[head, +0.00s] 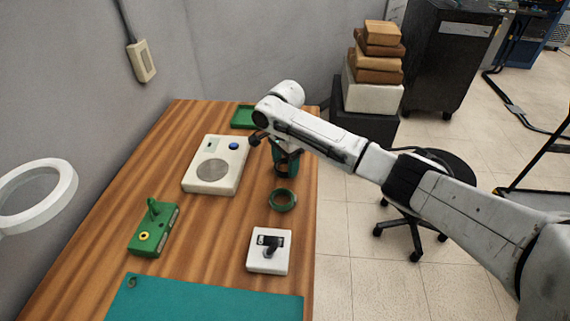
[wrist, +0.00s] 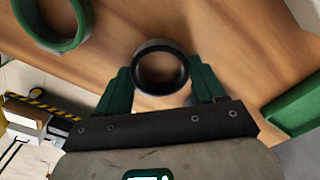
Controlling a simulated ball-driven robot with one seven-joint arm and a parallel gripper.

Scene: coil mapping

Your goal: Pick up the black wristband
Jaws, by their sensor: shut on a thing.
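The black wristband (wrist: 160,45) is a dark ring, seen in the wrist view between the two green fingers of my gripper (wrist: 160,77). The fingers press on it from both sides, so my gripper is shut on it. In the head view my gripper (head: 286,162) is over the right part of the wooden table, behind the green ring. The arm and fingers mostly hide the wristband there. I cannot tell whether it touches the table.
A green ring (head: 283,208) lies close in front of my gripper. A beige speaker box (head: 212,172) stands to the left, a green tray (head: 242,117) behind. A white switch box (head: 269,260), green device (head: 153,232) and teal mat (head: 200,300) are nearer. The table's right edge is close.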

